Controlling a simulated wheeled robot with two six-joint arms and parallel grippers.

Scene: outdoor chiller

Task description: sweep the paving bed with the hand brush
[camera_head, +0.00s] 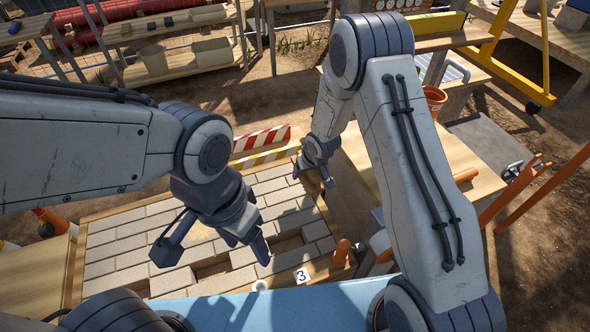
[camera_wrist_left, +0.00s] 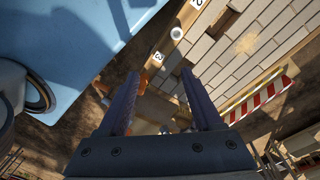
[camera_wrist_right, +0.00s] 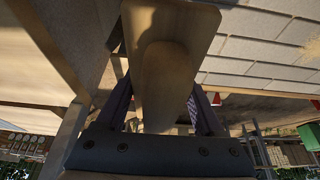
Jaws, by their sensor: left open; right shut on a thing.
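The paving bed (camera_head: 130,244) is a wood-framed bed of pale blocks with some empty gaps near its front edge. A tan sandy patch (camera_head: 200,232) lies on the blocks, partly behind my left arm; it also shows in the left wrist view (camera_wrist_left: 246,43). My right gripper (camera_head: 320,172) is at the bed's right edge, shut on the hand brush (camera_wrist_right: 165,70). In the right wrist view the brush's wooden body sits between the fingers; its bristles cannot be made out. My left gripper (camera_head: 247,246) is open and empty above the front part of the bed.
A red-and-white striped barrier (camera_head: 261,139) stands behind the bed. A "3" marker (camera_head: 302,275) and a small white round thing (camera_head: 260,285) are at the front edge. A wooden bench (camera_head: 440,160) stands to the right. A light-blue surface (camera_head: 270,307) lies in front.

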